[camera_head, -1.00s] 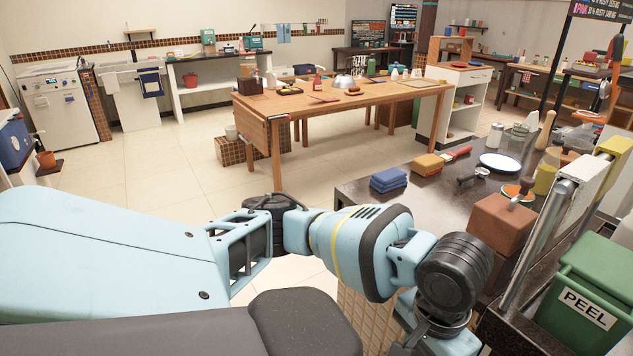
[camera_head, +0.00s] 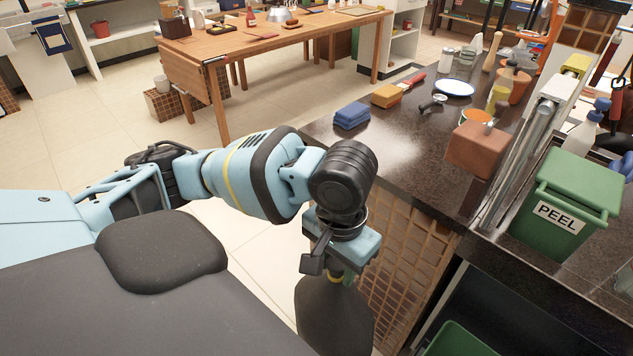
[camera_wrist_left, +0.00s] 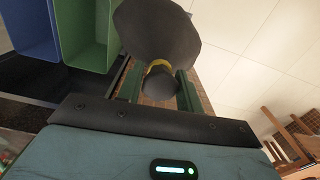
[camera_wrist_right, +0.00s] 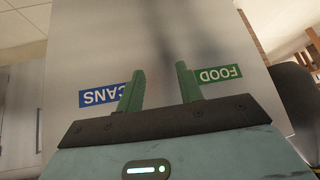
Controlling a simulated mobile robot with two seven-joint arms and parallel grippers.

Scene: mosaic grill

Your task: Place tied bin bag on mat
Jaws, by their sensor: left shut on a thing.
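The tied bin bag (camera_head: 336,318) is dark grey and hangs below my left gripper (camera_head: 338,276), beside the tiled side of the dark counter. Its lower end runs out of the head view. My left gripper (camera_wrist_left: 159,88) is shut on the bag's neck, by a yellow tie (camera_wrist_left: 157,66); the bag (camera_wrist_left: 165,28) also shows in the left wrist view. My right gripper (camera_wrist_right: 160,88) is open and empty in the right wrist view, in front of a pale panel with CANS and FOOD labels. I cannot make out a mat in any view.
The dark counter (camera_head: 425,150) carries blue cloths (camera_head: 351,115), a terracotta box (camera_head: 477,149) and a green PEEL bin (camera_head: 567,205). A green bin (camera_head: 465,342) sits low beneath it. Blue (camera_wrist_left: 32,25) and green (camera_wrist_left: 85,35) bins show in the left wrist view. Pale floor lies left of the counter.

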